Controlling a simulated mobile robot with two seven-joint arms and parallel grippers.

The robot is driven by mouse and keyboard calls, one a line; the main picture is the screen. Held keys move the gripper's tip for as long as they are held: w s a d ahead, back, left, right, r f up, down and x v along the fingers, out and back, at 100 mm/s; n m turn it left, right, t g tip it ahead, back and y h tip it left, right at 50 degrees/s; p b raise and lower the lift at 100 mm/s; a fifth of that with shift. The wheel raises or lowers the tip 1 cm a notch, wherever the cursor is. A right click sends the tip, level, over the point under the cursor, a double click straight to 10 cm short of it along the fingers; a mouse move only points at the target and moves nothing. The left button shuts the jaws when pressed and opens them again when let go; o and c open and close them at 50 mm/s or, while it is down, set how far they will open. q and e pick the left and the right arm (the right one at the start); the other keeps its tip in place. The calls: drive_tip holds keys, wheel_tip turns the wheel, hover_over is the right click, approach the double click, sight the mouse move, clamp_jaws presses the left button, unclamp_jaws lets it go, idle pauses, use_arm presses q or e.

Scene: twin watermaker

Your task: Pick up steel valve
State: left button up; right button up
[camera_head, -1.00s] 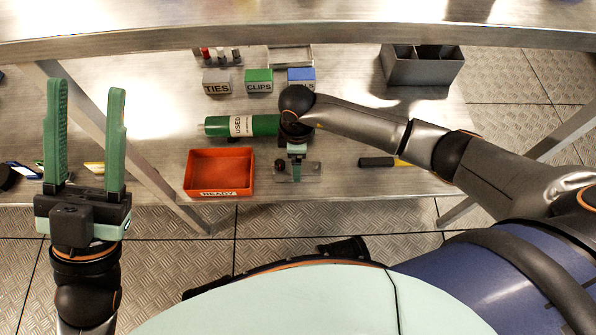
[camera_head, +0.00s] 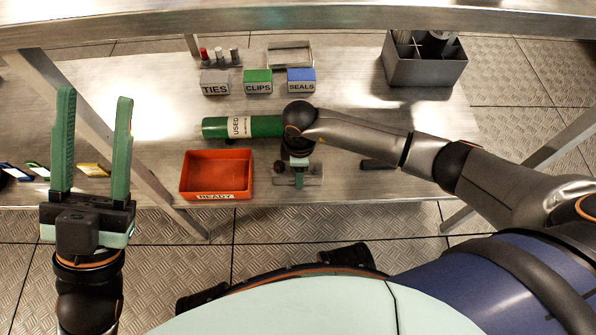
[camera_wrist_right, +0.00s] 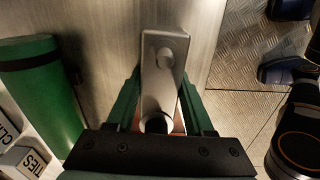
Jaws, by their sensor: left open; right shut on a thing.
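The steel valve (camera_wrist_right: 165,75) is a silver block with a round knob and a dark-ringed hole, seen between the green fingers of my right gripper (camera_wrist_right: 160,105) in the right wrist view. The fingers are shut on it. In the head view the valve (camera_head: 313,173) shows as a small grey piece low on the steel shelf, partly hidden by my right gripper (camera_head: 299,178). I cannot tell if it touches the shelf. My left gripper (camera_head: 95,100) is open and empty, its two green fingers pointing up at the left.
An orange READY tray (camera_head: 188,178) sits just left of the valve. A green cylinder labelled USED (camera_head: 265,126) lies behind it. TIES (camera_head: 214,84), CLIPS (camera_head: 258,82) and SEALS (camera_head: 301,82) boxes stand farther back. A grey divided bin (camera_head: 424,72) is at back right. A shelf leg stands left.

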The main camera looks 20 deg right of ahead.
clamp_jaws()
idle(0.3)
drive_tip(key=shift+w+r, duration=0.1)
drive_tip(key=shift+r, duration=0.05)
